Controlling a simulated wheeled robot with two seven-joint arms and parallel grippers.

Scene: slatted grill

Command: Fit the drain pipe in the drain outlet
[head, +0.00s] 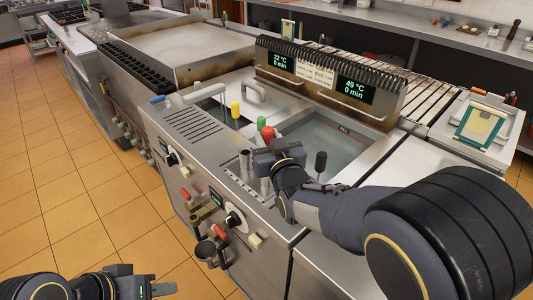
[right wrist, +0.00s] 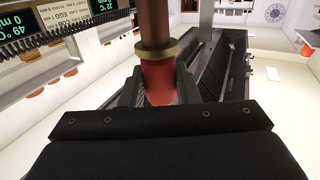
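My right gripper (head: 268,150) is above the steel counter near the front of the water-filled basin. In the right wrist view, its dark fingers (right wrist: 160,85) stand close on both sides of a red grip (right wrist: 158,80). A brass-coloured collar (right wrist: 156,50) and a brown pipe (right wrist: 154,22) run on from the grip; this looks like the drain pipe. Red also shows just above the gripper in the head view (head: 267,132). An upright metal tube (head: 244,162) stands left of the gripper; I cannot tell whether it is the drain outlet. My left gripper (head: 155,284) is low at the bottom left, empty.
Yellow (head: 236,110) and black (head: 320,160) handles stand up from the counter. The water basin (head: 325,140) lies behind the right gripper, below a hood with displays (head: 355,93). Knobs and a dark cup-like part (head: 209,250) jut from the front panel. The tiled floor at left is clear.

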